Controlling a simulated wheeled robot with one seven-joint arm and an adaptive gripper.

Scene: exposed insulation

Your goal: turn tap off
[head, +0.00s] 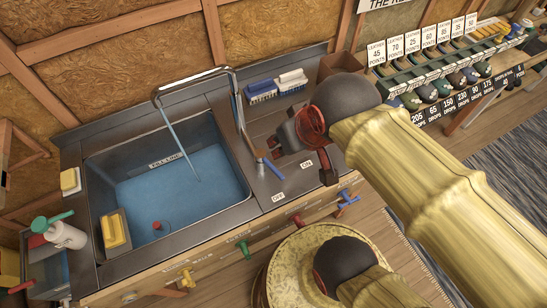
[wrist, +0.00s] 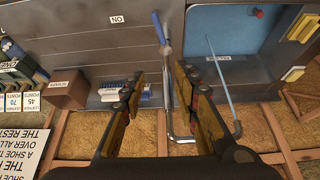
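The chrome tap (head: 237,98) arches over the sink, and a blue stream of water (head: 178,135) runs from its spout into the basin. The tap's blue-ended handle (head: 273,168) lies low at its base, near the ON label (head: 306,164) and the OFF label (head: 278,196). My gripper (head: 300,165) is open over the counter just right of the tap. In the wrist view the tap pipe (wrist: 170,85) appears between my open fingers (wrist: 160,90), with the blue handle (wrist: 158,26) beyond the fingertips. I cannot tell whether anything touches.
The sink (head: 205,125) holds blue water. A blue brush (head: 262,91) and a white brush (head: 292,79) lie behind my gripper, near a brown box (head: 340,65). Coloured valves line the counter front.

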